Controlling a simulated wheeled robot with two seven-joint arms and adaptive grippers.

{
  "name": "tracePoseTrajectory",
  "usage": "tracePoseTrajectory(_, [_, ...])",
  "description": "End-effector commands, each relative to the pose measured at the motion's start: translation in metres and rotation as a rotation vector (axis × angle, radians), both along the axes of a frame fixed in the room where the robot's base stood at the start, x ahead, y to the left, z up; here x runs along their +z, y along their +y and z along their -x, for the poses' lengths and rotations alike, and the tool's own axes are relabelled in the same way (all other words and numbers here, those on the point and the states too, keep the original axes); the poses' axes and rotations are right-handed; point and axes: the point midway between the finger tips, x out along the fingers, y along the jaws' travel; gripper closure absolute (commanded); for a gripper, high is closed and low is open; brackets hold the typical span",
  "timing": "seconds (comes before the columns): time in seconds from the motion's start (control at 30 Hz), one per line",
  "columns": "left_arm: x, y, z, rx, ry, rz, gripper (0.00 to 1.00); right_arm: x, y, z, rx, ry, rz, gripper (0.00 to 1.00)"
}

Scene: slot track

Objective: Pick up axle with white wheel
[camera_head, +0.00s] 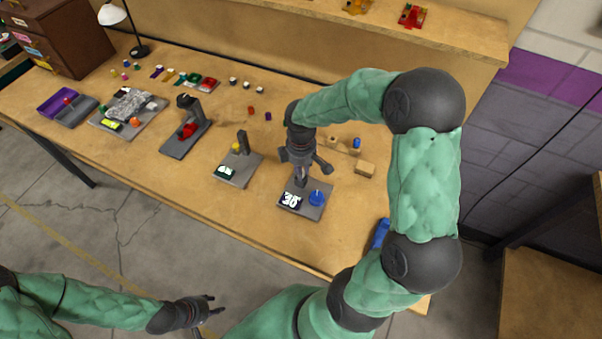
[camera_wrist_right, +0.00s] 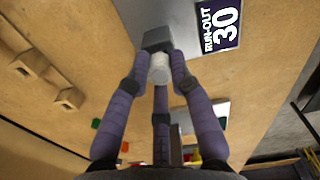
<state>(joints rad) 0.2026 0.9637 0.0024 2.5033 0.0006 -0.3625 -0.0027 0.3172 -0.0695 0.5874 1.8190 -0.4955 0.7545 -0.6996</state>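The white wheel (camera_wrist_right: 159,68) shows end-on at the top of a dark post (camera_wrist_right: 158,40) in the right wrist view; its axle is hidden behind it. My right gripper (camera_wrist_right: 160,66) has its fingers closed in around the white wheel, two at its sides and one below. They appear to touch it. In the head view my right gripper (camera_head: 302,172) is over the grey plate (camera_head: 318,213) with the "30" label, and it hides the wheel. My left gripper (camera_head: 212,305) is open and empty, off the table's front edge.
A blue round part (camera_head: 317,198) sits on the same plate. Wooden blocks (camera_head: 364,170), one with a blue piece (camera_head: 357,142), lie to the right. Another plate with a post (camera_head: 242,143) and yellow piece stands to the left. More fixtures (camera_head: 185,140) fill the table's left side.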

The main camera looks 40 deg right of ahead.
Motion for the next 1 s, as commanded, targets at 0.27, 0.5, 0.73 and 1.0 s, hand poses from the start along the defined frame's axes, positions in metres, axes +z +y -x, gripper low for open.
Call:
tracePoseTrajectory(0.27, [0.000,0.000,0.000,0.000,0.000,0.000,0.60,0.001,0.000,0.000,0.000,0.000,0.000,1.00])
tracePoseTrajectory(0.5, [0.006,0.000,0.000,0.000,0.000,0.000,0.60,0.017,0.000,-0.001,0.000,-0.002,0.001,1.00])
tracePoseTrajectory(0.73, [0.018,0.000,0.000,0.000,0.000,0.000,0.60,0.049,0.011,0.007,0.004,-0.002,0.001,1.00])
tracePoseTrajectory(1.0, [0.036,0.000,0.000,0.000,0.000,0.000,0.60,0.099,0.046,0.034,0.005,-0.004,-0.001,1.00])
